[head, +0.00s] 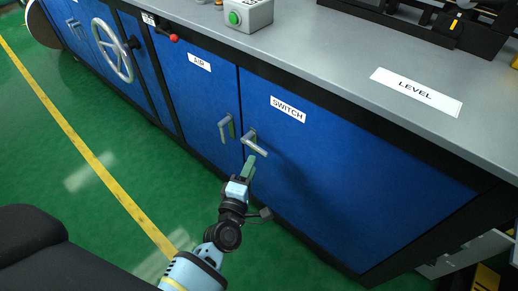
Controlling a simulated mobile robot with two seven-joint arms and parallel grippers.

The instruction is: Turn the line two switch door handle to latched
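The switch door (350,175) is a blue panel with a white SWITCH label (288,109). Its grey lever handle (255,144) sits near the door's upper left edge. The lever points sideways, down to the right in the picture, rather than hanging down along the door. My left gripper (249,166) is just below the lever, its greenish fingers pointing up at it. I cannot tell whether the fingers touch the lever or how far apart they are. My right gripper is not in view.
The AIR door (195,85) to the left has its own handle (226,128), hanging down. A handwheel (112,50) and a red-knobbed lever (168,36) are farther left. The grey countertop (330,60) overhangs the doors. The green floor (100,190) in front is clear.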

